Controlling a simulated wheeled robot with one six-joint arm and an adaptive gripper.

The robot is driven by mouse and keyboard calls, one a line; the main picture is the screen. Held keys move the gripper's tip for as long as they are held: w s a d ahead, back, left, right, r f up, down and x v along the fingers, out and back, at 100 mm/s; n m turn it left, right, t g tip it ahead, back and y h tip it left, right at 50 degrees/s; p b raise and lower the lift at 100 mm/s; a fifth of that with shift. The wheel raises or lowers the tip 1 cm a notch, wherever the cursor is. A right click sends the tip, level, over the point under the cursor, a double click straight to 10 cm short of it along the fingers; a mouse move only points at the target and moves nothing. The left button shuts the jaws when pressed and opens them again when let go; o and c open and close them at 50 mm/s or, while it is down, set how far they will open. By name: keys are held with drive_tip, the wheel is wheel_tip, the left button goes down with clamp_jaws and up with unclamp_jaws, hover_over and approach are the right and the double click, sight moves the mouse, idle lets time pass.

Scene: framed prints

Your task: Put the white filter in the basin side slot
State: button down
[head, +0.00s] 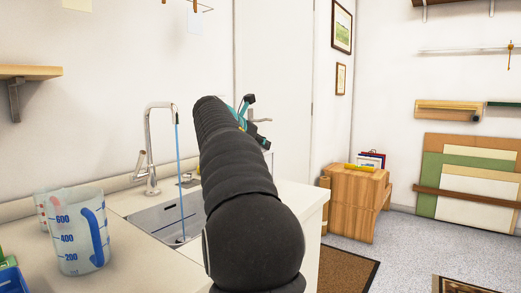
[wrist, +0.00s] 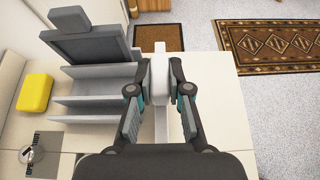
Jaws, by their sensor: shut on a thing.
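My gripper (wrist: 160,79) is shut on a narrow white piece, which I take to be the white filter (wrist: 160,62). The filter stands between the two fingers in the wrist view, with a paler strip running below it. A grey tiered unit (wrist: 95,103) with open slots and a dark panel lies just left of the gripper, perhaps the basin. I cannot tell which slot is the side slot or whether the filter touches the unit. In the head view my arm hides most of the gripper (head: 253,110) and the filter is not discernible.
A sink (head: 158,217) with a running tap (head: 151,150) is set in the counter. A measuring jug (head: 80,237) stands front left. A yellow block (wrist: 35,93) lies left of the grey unit. Pale counter (wrist: 218,120) is clear right of the gripper.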

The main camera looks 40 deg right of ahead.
drive_tip(key=shift+f, duration=0.3)
drive_tip(key=c, duration=1.1)
unclamp_jaws()
